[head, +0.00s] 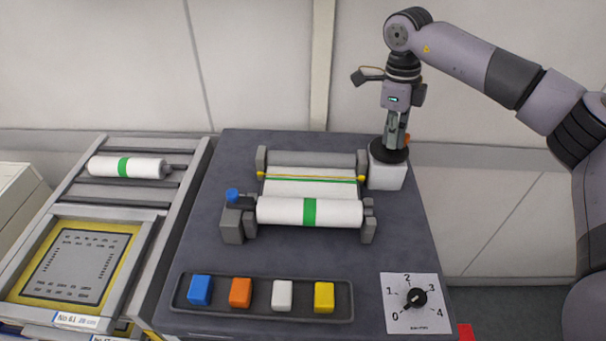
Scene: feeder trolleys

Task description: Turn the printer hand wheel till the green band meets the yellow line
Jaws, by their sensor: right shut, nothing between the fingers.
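The printer's hand wheel (402,157) is a black disc on top of a white block (387,176) at the right end of the printer. An orange knob (407,137) shows at its far right, partly hidden. My right gripper (392,146) points straight down over the wheel with its fingers shut; I cannot tell whether they touch it. A thin yellow line (290,176) runs across the white paper between two yellow end marks. A thin green band (300,181) lies just below it, close and nearly parallel. My left gripper is out of view.
A white roll with a green stripe (310,212) sits at the printer's front, near a blue knob (233,194). A tray (262,314) holds coloured blocks in front, beside a numbered dial (416,297). A trolley (190,175) with another roll (127,167) stands left.

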